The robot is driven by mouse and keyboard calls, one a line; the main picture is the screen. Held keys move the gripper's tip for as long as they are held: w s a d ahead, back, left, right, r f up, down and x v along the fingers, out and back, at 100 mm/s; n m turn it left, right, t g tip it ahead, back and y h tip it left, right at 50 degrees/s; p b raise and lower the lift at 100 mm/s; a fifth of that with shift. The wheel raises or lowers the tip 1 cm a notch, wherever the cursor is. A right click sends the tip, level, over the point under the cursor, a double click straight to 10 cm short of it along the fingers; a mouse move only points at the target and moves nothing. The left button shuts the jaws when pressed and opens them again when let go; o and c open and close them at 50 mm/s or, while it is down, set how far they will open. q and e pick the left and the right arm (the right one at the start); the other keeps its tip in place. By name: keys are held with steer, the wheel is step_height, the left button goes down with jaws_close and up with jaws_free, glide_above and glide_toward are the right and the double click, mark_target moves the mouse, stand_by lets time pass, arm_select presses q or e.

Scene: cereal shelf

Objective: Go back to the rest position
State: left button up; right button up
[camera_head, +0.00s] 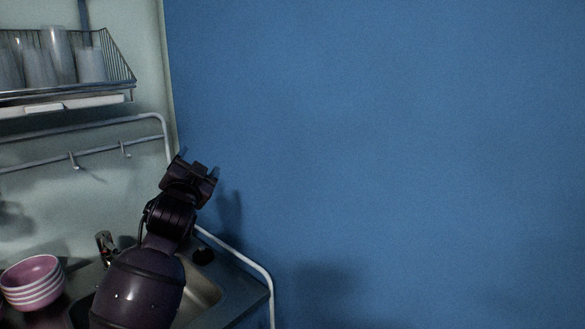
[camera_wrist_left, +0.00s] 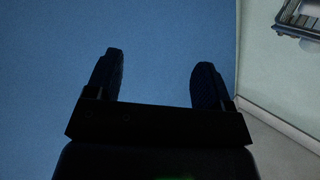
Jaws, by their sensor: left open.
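My left gripper (camera_head: 198,165) is raised above the sink area in front of the blue wall, its arm coming up from the lower left. In the left wrist view its two dark fingers (camera_wrist_left: 157,75) stand apart with nothing between them, and only the blue wall shows behind them. My right gripper is not in either view.
A wire rack (camera_head: 117,62) with several clear glasses hangs at the upper left. A white tubular rail (camera_head: 165,135) with hooks is below it. Stacked pink bowls (camera_head: 32,283) stand beside the sink (camera_head: 200,290) and faucet (camera_head: 105,247). The blue wall (camera_head: 400,150) fills the right.

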arm_select(q)
steer(key=s+a+f+n+g+h, duration=0.15)
steer(key=s+f, duration=0.25)
steer(key=f, duration=0.4)
steer(key=s+f+n+g, duration=0.1)
steer(key=s+f+n, duration=0.1)
steer(key=s+f, duration=0.45)
steer(key=s+a+f+n+g, duration=0.1)
steer(key=s+f, duration=0.2)
steer(key=f, duration=0.7)
steer(key=s+a+f+n+g+y, duration=0.1)
steer(key=s+a+f+g, duration=0.1)
steer(key=s+f, duration=0.9)
steer(key=s+a+f+n+g, duration=0.1)
steer(key=s+a+f+g, duration=0.1)
steer(key=s+f, duration=0.8)
steer(key=s+g, duration=0.1)
steer(key=s, duration=0.3)
steer(key=shift+s+a+f+g+y, duration=0.15)
steer(key=shift+s+f+g+y, duration=0.1)
steer(key=shift+f+g+y, duration=0.15)
steer(key=shift+n, duration=0.25)
